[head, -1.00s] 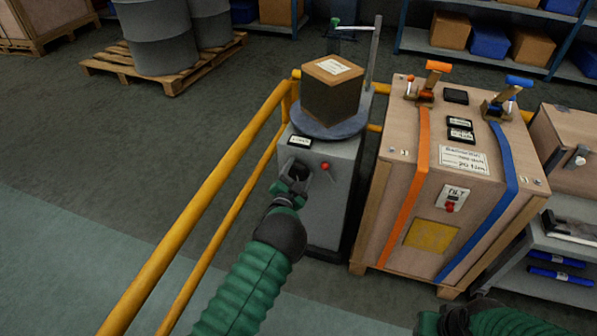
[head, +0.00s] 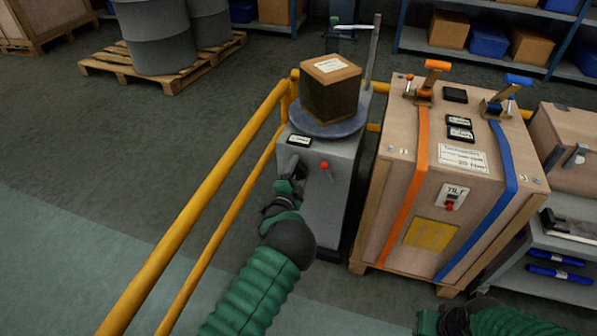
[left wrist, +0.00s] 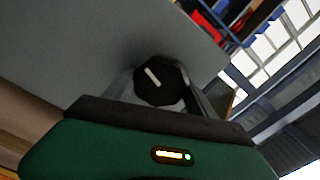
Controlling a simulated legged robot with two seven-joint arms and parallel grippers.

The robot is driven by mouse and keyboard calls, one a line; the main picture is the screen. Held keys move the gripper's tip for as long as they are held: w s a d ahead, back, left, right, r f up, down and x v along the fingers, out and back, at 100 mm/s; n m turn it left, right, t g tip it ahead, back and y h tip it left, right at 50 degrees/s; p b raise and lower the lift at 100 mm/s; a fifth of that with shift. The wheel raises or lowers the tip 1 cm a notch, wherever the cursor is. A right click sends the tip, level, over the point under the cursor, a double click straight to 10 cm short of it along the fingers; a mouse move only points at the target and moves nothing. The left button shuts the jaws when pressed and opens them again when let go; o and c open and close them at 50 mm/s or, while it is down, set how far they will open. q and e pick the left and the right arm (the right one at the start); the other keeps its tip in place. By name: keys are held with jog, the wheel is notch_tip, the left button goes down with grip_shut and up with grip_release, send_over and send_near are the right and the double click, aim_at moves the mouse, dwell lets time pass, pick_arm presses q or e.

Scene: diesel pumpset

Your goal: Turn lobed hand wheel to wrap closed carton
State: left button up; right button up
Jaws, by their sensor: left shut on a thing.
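The closed carton (head: 331,92) is brown with a white label on top. It sits on a round grey turntable (head: 330,121) on a grey machine (head: 327,190). Its sides look darker than its top. The lobed hand wheel (left wrist: 160,82) is black with a white pointer mark, and shows between my fingers in the left wrist view. My left gripper (head: 291,172) is shut on it at the machine's front and mostly hides it in the head view. My right gripper is only partly seen at the bottom edge; its fingers cannot be made out.
A red knob (head: 324,165) is just right of the hand wheel. A yellow rail (head: 205,200) runs along the left. A large strapped crate (head: 400,205) stands close on the right. A post (head: 373,55) rises behind the carton.

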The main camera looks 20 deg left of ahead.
pick_arm(q)
jog(key=shift+s+d+f, duration=0.1)
jog(key=shift+d+f, duration=0.1)
jog(key=shift+f, duration=0.1)
jog(key=o, duration=1.1)
jog(key=shift+o, duration=1.3)
jog(key=shift+r, duration=0.15)
jog(key=shift+r, duration=0.1)
jog(key=s+p, duration=0.1)
jog(key=s, duration=0.1)
jog(key=s+p, duration=0.2)
jog(key=s, duration=0.1)
jog(key=shift+a+r, duration=0.2)
jog(key=p, duration=0.3)
send_near(298, 173)
jog(key=s, duration=0.5)
jog(key=shift+s+f, duration=0.3)
jog(key=shift+f, duration=0.05)
